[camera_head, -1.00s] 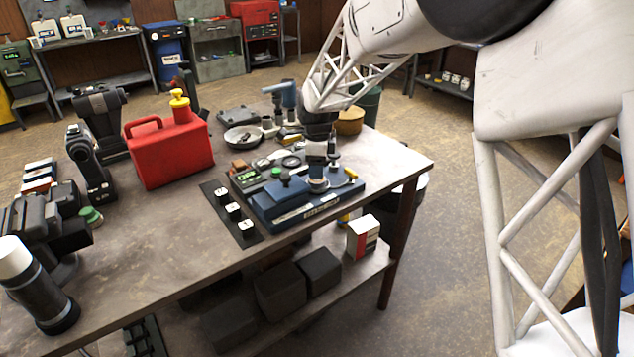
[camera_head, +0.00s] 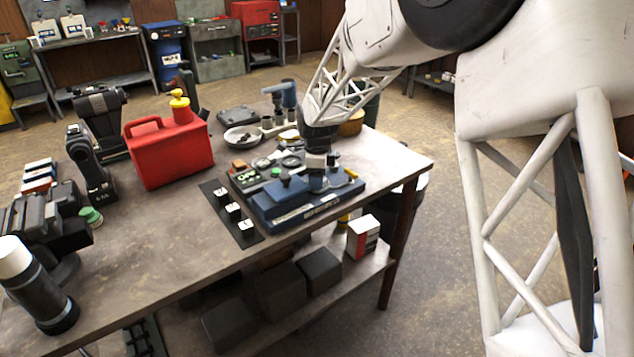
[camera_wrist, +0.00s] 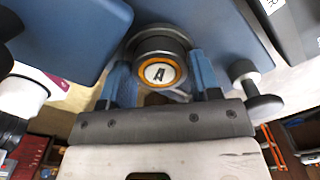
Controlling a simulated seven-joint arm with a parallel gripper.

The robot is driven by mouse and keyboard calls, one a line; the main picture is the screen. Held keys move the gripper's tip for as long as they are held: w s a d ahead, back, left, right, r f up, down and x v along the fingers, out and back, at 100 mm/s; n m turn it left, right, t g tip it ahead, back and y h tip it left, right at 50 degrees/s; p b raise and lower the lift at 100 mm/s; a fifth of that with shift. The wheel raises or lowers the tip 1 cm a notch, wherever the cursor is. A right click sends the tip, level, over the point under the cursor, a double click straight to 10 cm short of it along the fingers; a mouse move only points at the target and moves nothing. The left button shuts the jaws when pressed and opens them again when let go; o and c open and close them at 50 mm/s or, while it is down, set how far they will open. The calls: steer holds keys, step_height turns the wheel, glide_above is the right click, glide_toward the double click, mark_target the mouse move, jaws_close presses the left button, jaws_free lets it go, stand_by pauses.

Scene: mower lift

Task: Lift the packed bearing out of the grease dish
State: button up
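My gripper (camera_head: 317,178) is low over the blue bench fixture (camera_head: 300,212) in the head view. In the wrist view, its two blue fingers (camera_wrist: 160,75) stand apart on either side of a dark round piece (camera_wrist: 160,43). This piece has an orange ring and a white face marked "A". I cannot tell whether it is the bearing or whether the fingers touch it. A shallow grey round dish (camera_head: 242,137) with dark things in it stands farther back on the table. I cannot make out grease in it.
A red jerrycan (camera_head: 168,150) stands left of the fixture. A black strip with white-topped blocks (camera_head: 232,210) lies along the fixture's left side. A tan bowl (camera_head: 351,123) is behind my arm. The table's front left is mostly bare (camera_head: 140,260).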

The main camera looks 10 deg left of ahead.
steer(key=c, duration=0.5)
steer(key=shift+r, duration=0.2)
steer(key=shift+r, duration=0.6)
step_height(320, 180, up, 2)
steer(key=s+d, duration=0.2)
steer(key=s, duration=0.3)
steer(key=s+d+r, duration=0.1)
steer(key=s+d, duration=0.1)
steer(key=s, duration=0.3)
steer(key=s+d, duration=0.2)
steer(key=s, duration=0.2)
steer(key=shift+s+r, duration=0.2)
steer(key=shift+s, duration=0.2)
